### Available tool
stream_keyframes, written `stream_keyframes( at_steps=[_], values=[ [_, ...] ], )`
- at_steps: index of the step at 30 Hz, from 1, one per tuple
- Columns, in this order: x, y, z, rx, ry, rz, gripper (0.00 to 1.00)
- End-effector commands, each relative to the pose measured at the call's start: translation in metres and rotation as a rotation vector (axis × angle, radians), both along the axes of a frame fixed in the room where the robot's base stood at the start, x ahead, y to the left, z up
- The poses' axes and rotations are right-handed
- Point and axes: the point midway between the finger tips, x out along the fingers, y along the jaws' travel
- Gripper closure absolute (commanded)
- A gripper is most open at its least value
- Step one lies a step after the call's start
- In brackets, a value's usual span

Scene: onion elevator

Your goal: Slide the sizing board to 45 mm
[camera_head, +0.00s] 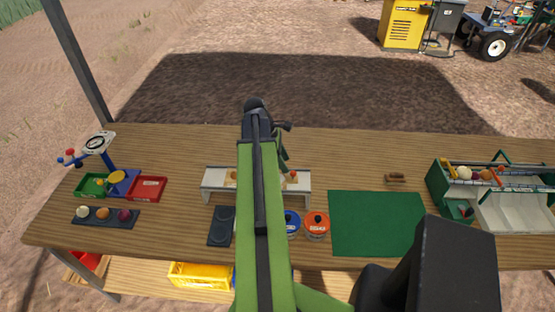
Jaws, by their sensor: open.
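A low white stand (214,180) sits at the middle of the wooden table, with a tan strip (229,181) showing along it that looks like the sizing board. My green arm crosses in front and hides the middle of both. No size mark can be read. A small orange-red thing shows at the strip's right end. My gripper (284,163) hangs behind my arm, over or near the stand. It is open, but mostly hidden, and I cannot tell whether it touches the board.
A dark plate (221,226), a blue tin (292,222) and an orange tin (316,224) stand in front. A green mat (376,222) lies right, a green-and-white sorter (440,189) far right. A scale with green and red trays (147,189) and a dark onion tray (104,223) stand left.

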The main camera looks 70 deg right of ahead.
Motion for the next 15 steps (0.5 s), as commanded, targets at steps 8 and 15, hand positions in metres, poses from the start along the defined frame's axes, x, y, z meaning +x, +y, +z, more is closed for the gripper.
stream_keyframes(
  at_steps=[8, 15],
  values=[
    [-0.020, -0.007, -0.059, 0.001, 0.000, -0.001, 0.53],
    [-0.026, -0.010, -0.070, 0.000, 0.000, 0.001, 0.53]
  ],
)
